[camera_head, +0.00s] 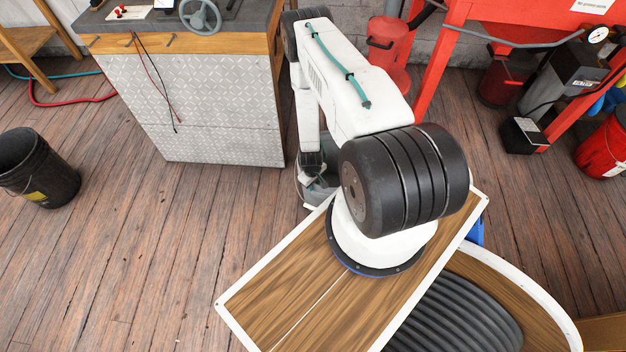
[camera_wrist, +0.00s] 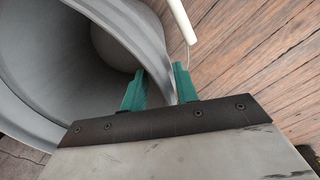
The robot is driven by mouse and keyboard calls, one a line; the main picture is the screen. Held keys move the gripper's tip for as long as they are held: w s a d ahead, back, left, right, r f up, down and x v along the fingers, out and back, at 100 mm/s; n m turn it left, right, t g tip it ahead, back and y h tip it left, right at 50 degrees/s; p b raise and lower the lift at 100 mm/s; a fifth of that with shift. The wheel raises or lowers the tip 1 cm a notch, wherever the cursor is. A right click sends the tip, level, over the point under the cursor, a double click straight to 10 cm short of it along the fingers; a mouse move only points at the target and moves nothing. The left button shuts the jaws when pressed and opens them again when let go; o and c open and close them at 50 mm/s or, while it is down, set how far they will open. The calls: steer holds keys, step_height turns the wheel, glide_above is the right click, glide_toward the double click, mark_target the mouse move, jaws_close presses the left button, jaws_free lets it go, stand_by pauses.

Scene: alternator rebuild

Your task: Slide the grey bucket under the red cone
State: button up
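The grey bucket (camera_wrist: 40,70) fills the left of the wrist view, its open mouth facing the camera. My gripper (camera_wrist: 160,85) straddles its wall near the rim, one green finger on the inside and one on the outside. Whether both fingers press on the wall is unclear. In the head view the bucket (camera_head: 308,190) is mostly hidden behind my arm, on the floor by the bench's right corner. A red vessel (camera_head: 388,52) with a black handle stands against the back wall; its shape is partly hidden, and I cannot tell whether it is the red cone.
A metal-fronted workbench (camera_head: 215,110) stands left of my arm. A black bucket (camera_head: 38,168) is at far left. A red press frame (camera_head: 437,58) and a red pail (camera_head: 604,150) stand at right. A white rod (camera_wrist: 181,20) shows beyond the bucket.

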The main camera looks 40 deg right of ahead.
steer(key=shift+f, duration=0.15)
jaws_close()
stand_by(1.4)
